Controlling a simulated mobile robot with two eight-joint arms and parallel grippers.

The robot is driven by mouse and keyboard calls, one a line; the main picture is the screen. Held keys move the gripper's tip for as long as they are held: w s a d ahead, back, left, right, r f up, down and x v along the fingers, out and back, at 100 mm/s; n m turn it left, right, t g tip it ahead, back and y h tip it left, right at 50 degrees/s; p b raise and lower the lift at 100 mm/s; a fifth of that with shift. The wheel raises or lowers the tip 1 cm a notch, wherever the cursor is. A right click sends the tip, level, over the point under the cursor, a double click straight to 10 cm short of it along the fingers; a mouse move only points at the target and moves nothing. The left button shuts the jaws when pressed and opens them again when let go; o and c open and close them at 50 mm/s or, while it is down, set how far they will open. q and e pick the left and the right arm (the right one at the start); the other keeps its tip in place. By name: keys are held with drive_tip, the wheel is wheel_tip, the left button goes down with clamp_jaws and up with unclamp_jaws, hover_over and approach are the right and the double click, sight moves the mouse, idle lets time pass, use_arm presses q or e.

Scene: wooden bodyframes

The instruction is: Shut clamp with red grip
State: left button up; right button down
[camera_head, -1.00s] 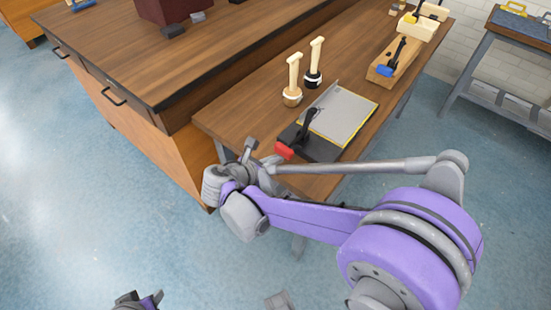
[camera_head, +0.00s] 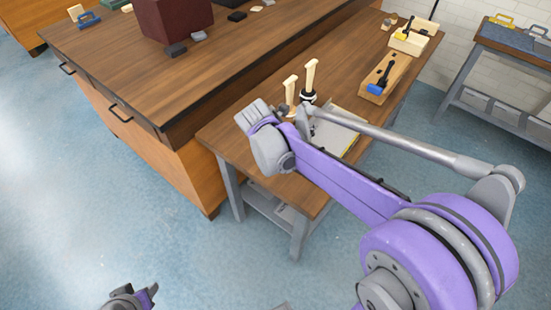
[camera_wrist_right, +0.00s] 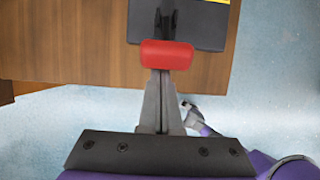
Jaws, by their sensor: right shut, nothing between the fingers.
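The clamp's red grip (camera_wrist_right: 167,55) shows in the right wrist view, on a black handle (camera_wrist_right: 167,20) that runs up over a dark base plate (camera_wrist_right: 195,28). My right gripper (camera_wrist_right: 160,78) is shut and empty. Its fingertips reach the lower edge of the red grip; I cannot tell whether they touch. In the head view my right arm hides the clamp and the fingertips. Part of my left gripper (camera_head: 130,298) shows at the bottom left of the head view, away from the tables; its jaws are unclear.
The clamp's wooden table (camera_head: 225,130) also holds two tools with pale handles (camera_head: 309,78), a grey board (camera_head: 345,130), and a wooden block with a blue-grip clamp (camera_head: 376,88). A larger cabinet table (camera_head: 110,60) stands at the left. Blue floor is clear in front.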

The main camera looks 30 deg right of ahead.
drive_tip(key=d+r+y, duration=0.1)
drive_tip(key=w+d+r+g+y+p, duration=0.1)
drive_tip(key=shift+d+r+y, duration=0.15)
drive_tip(key=shift+y, duration=0.15)
drive_tip(key=shift+w+d+r+g+y, duration=0.3)
drive_tip(key=shift+d+r+g+y, duration=0.15)
drive_tip(key=shift+d+y, duration=0.35)
use_arm(q)
drive_tip(key=shift+w+r, duration=0.2)
drive_tip(key=shift+r, duration=0.4)
drive_tip(key=shift+w+r, duration=0.15)
drive_tip(key=shift+r, duration=0.4)
use_arm(e)
drive_tip(key=shift+w+d+r, duration=0.2)
drive_tip(key=shift+d+r, duration=0.15)
drive_tip(key=shift+d, duration=0.15)
